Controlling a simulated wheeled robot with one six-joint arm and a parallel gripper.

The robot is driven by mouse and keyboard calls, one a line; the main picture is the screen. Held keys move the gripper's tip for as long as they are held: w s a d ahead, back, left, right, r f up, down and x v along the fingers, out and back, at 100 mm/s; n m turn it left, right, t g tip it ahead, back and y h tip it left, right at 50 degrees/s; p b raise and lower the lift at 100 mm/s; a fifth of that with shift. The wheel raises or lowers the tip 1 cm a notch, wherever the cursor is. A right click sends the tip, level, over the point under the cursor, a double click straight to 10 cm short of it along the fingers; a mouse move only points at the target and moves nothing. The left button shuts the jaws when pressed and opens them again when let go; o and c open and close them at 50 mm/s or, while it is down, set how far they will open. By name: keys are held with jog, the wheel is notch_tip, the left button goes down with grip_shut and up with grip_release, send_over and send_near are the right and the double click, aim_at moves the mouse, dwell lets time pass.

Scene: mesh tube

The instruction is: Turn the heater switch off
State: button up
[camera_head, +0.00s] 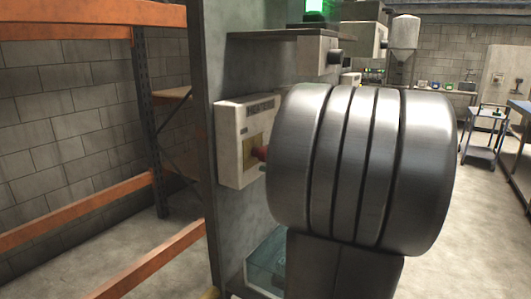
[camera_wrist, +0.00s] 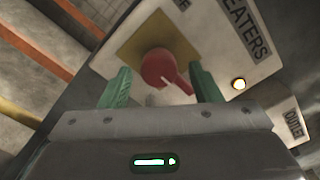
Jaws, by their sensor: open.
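The heater switch is a red rotary knob (camera_wrist: 165,70) on a yellow square plate, set in a pale switch box (camera_wrist: 215,45) with a partly visible label ending in "EATERS". My gripper (camera_wrist: 160,90) is open, with one green finger on each side of the knob. The knob's pointer slants toward the right finger; I cannot tell whether either finger touches it.
A plate with "OUTLET" lettering (camera_wrist: 293,125) is near the right edge in the wrist view. Orange shelving (camera_head: 75,205) stands on the left. A grey ledge (camera_head: 275,35) juts out above the switch box. A trolley (camera_head: 485,135) and open floor are at the right.

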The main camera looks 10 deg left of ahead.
jog(key=shift+x, duration=1.35)
jog(key=shift+s, duration=0.15)
jog(key=c, duration=1)
